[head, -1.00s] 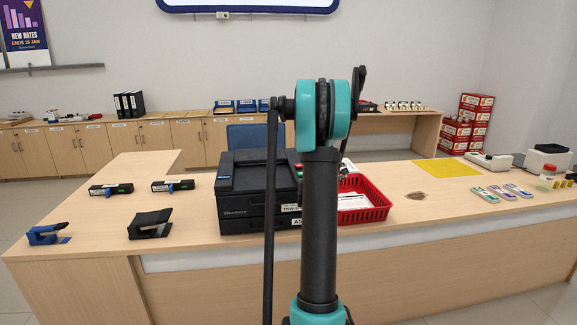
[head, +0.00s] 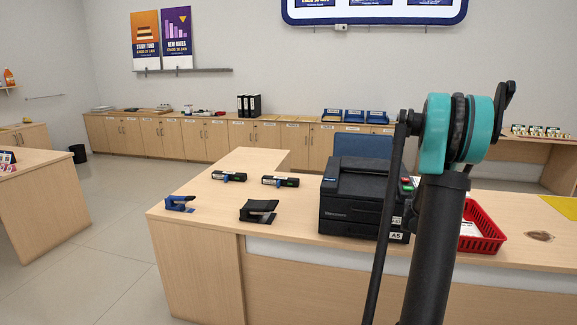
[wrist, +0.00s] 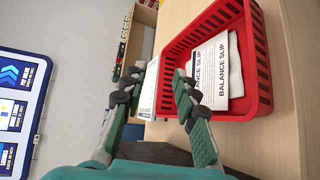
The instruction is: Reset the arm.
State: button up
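My arm (head: 437,240) stands upright at the right of the head view, leaning slightly, with a teal joint at its top. My gripper itself is hidden there. In the wrist view my gripper (wrist: 158,78) shows two grey-green fingers with dark knuckles. They stand apart, with a clear gap between them, so it is open. A white panel with a small blue mark (wrist: 148,92) shows in the gap; I cannot tell how far beyond the fingertips it is. Nothing is visibly clamped.
A black printer (head: 352,207) and red tray (head: 488,240) stand on the counter (head: 300,215) near my arm. The tray holds balance slips (wrist: 212,65). Open floor (head: 110,255) lies left of the counter.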

jog(key=s+a+f+m+g+y, duration=0.1)
jog(key=s+a+f+y, duration=0.3)
jog(key=s+a, duration=0.7)
jog(key=s+a+f+m+g+y, duration=0.1)
jog(key=s+a+f+m+y, duration=0.3)
jog(key=s+a, duration=0.6)
jog(key=s+a+f+m+g+y, duration=0.1)
jog(key=s+a+f+m+y, duration=0.2)
jog(key=s+a, duration=0.8)
jog(key=a+f+y, duration=0.2)
jog(key=a+f, duration=0.1)
jog(key=a, duration=0.8)
jog(key=shift+s+f, duration=0.2)
jog(key=shift+s, duration=0.15)
jog(key=shift+d, duration=0.1)
